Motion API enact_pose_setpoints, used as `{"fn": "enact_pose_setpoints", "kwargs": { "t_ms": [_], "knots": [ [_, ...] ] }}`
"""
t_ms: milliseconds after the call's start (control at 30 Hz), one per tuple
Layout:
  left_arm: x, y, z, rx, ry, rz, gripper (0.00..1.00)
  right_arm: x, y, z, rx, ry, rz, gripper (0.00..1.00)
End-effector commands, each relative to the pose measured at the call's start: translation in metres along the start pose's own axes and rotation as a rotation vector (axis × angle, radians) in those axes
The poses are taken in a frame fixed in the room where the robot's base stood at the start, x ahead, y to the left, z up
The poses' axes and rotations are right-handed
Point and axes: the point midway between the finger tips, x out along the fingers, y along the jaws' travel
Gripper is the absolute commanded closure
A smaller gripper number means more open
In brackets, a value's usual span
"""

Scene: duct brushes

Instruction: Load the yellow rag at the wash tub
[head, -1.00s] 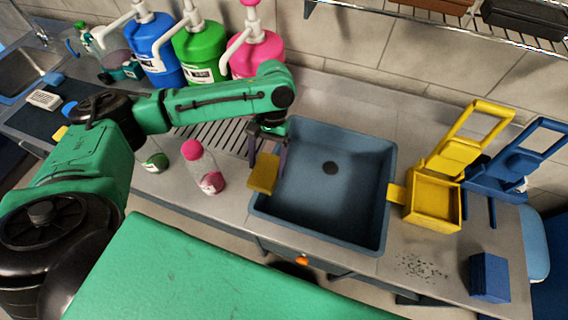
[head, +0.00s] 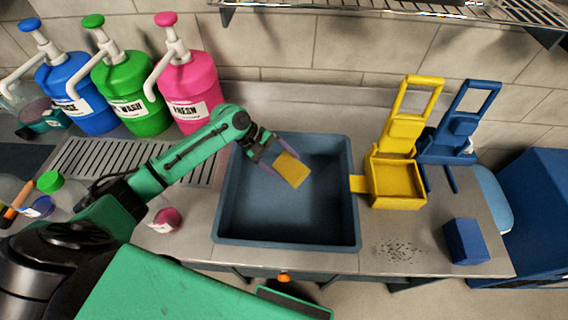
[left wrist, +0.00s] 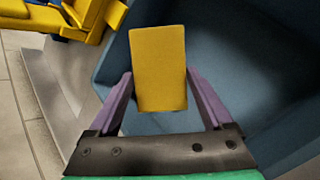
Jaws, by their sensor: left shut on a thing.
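My left gripper (head: 276,160) is shut on the yellow rag (head: 292,170), a flat folded block. It holds the rag over the blue-grey wash tub (head: 286,242), near the tub's back middle. In the left wrist view the rag (left wrist: 158,68) sits between the two purple fingers, with the tub (left wrist: 235,70) behind it. The tub looks empty, and its floor is partly hidden by my arm. My right gripper does not show.
A yellow wringer-like bucket (head: 396,182) stands just right of the tub, with a blue one (head: 445,145) behind it. A blue block (head: 466,241) and dark specks (head: 398,250) lie at the front right. Blue, green and pink pump jugs (head: 190,92) stand at the back left.

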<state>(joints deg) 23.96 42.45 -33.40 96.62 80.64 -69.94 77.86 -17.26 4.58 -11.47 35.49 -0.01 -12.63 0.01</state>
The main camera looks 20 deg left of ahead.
Motion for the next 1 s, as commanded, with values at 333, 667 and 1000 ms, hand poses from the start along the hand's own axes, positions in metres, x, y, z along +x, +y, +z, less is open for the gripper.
{"fn": "enact_pose_setpoints", "kwargs": {
  "t_ms": [333,667,1000],
  "knots": [
    [0.032,-0.02,-0.019,0.002,0.001,-0.002,0.61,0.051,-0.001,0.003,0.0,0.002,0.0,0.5],
    [0.061,-0.037,-0.035,0.001,-0.002,-0.002,0.61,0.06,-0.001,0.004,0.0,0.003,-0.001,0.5],
    [0.079,-0.048,-0.046,0.002,-0.001,-0.002,0.61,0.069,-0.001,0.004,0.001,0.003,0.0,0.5]
  ]
}}
